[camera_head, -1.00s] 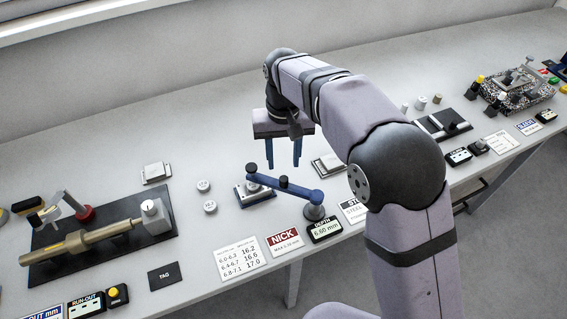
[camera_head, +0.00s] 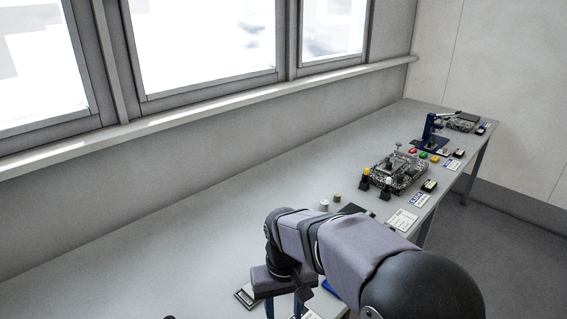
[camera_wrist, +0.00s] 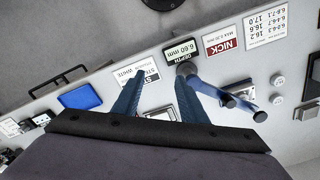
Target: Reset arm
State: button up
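My gripper (camera_head: 284,306) is at the bottom of the head view, hanging over the bench with its fingers cut off by the picture's lower edge. In the wrist view, my gripper (camera_wrist: 158,84) has two blue fingers standing apart. Nothing is held between them. The fingers are above the bench, beside the blue lever gauge (camera_wrist: 220,95) and its depth display (camera_wrist: 180,51) reading 6.60 mm.
The bench (camera_head: 200,245) runs to the far right under the windows. A speckled block fixture (camera_head: 398,172) and a blue stand (camera_head: 430,135) are further along. The wrist view shows a blue pad (camera_wrist: 80,97) and a red NICK card (camera_wrist: 223,41). The bench's back strip is clear.

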jog(key=s+d+f+m, duration=0.1)
jog(key=s+d+f, duration=0.1)
jog(key=s+d, duration=0.4)
jog(key=s+d+f+m, duration=0.2)
jog(key=s+d, duration=0.5)
jog(key=d, duration=0.2)
jog(key=shift+s+f, duration=0.2)
jog(key=shift+f, duration=0.15)
